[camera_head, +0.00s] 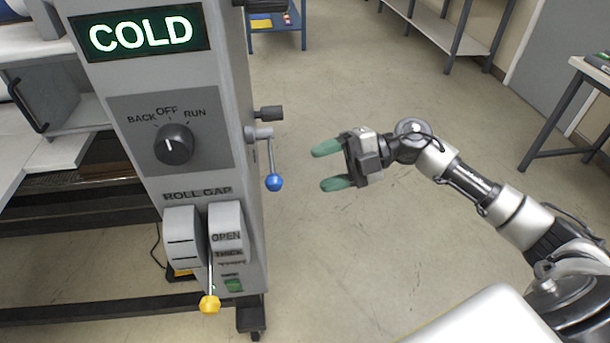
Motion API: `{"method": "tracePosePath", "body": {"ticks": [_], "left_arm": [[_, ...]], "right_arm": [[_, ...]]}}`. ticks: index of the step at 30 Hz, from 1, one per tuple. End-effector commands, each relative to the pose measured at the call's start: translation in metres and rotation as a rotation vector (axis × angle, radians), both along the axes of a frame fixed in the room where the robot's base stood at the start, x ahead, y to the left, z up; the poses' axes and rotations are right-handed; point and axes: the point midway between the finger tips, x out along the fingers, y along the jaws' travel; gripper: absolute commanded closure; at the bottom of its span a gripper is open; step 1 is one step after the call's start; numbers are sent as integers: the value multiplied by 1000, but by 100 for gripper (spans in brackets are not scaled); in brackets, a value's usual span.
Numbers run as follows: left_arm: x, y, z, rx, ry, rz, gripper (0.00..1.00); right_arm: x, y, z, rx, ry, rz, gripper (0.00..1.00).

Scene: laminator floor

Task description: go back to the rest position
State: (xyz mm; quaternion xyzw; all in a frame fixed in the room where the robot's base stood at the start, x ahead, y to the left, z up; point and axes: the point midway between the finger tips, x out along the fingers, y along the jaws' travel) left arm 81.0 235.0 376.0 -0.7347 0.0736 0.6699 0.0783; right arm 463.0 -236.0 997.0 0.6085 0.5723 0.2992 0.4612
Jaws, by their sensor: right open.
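My right gripper (333,167) is open and empty, with green fingertips pointing left. It hangs over bare floor, to the right of the grey machine panel (130,75) and apart from it. A lever with a blue knob (274,182) sticks out of the panel's right side, a short way left of the fingertips. The panel carries a lit sign (141,35) reading COLD. Its dark rotary switch (174,144) has its mark pointing up, near OFF. My left gripper is not in view.
A dark stub handle (269,113) juts from the panel above the blue knob. A dark-legged table (574,103) stands at the right, and a shelf rack (445,30) at the back. The floor (340,80) between the machine and these is clear.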

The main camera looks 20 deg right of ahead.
Motion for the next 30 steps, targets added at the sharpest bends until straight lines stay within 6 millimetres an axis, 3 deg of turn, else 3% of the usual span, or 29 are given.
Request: {"method": "tracePosePath", "body": {"ticks": [17,21,23,26,30], "left_arm": [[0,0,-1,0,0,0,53],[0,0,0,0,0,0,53],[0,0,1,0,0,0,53],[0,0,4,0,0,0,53],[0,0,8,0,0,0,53]], "right_arm": [[-1,-6,1,0,0,1,40],[10,-9,-8,55,21,-55,40],[24,-15,-23,127,53,-139,40],[54,-34,-70,272,139,-362,40],[72,-67,-168,400,309,-726,40]]}}
